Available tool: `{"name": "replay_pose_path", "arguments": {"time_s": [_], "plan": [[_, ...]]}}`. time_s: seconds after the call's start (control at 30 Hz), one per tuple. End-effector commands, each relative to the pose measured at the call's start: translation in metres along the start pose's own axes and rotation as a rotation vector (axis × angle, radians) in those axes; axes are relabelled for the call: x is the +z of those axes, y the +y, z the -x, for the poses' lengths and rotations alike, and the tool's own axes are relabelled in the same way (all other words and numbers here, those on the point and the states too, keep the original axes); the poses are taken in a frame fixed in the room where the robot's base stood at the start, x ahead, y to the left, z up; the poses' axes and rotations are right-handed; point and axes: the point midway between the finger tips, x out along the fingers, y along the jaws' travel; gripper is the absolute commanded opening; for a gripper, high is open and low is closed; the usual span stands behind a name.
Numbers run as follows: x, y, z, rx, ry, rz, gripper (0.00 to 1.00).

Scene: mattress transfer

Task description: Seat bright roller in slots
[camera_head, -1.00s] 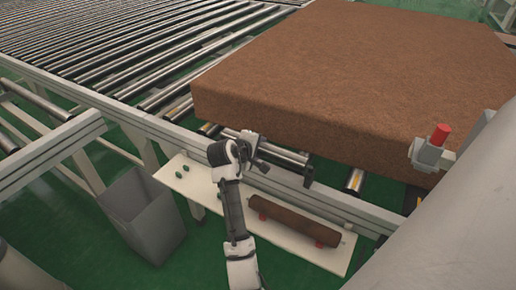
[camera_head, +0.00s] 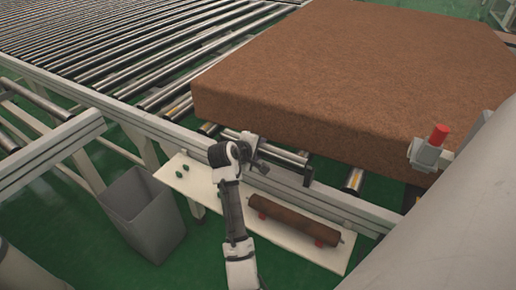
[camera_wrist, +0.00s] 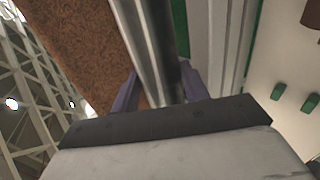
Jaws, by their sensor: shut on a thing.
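The bright roller (camera_wrist: 150,45) is a shiny metal cylinder. In the wrist view it runs between the two fingers of my gripper (camera_wrist: 158,88), which is shut on it. In the head view my gripper (camera_head: 254,152) is at the near rail of the conveyor, beside the front edge of the brown mattress (camera_head: 350,80). Shiny bars (camera_head: 285,157) show there beside the gripper; I cannot tell which is the held roller. The slots are too small or hidden to make out, so I cannot tell whether the roller's ends sit in them.
A white shelf (camera_head: 210,190) below the rail carries a rusty brown roller (camera_head: 292,219) on red supports and empty green supports (camera_head: 180,174). A grey bin (camera_head: 145,215) stands at left. A post with a red top (camera_head: 440,134) stands at right.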

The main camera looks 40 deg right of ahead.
Motion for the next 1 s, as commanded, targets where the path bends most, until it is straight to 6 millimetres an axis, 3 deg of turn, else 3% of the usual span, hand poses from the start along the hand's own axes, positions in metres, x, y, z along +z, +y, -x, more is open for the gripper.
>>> {"name": "replay_pose_path", "arguments": {"time_s": [1.0], "plan": [[-0.001, -0.018, -0.013, 0.005, 0.002, -0.001, 0.02]]}}
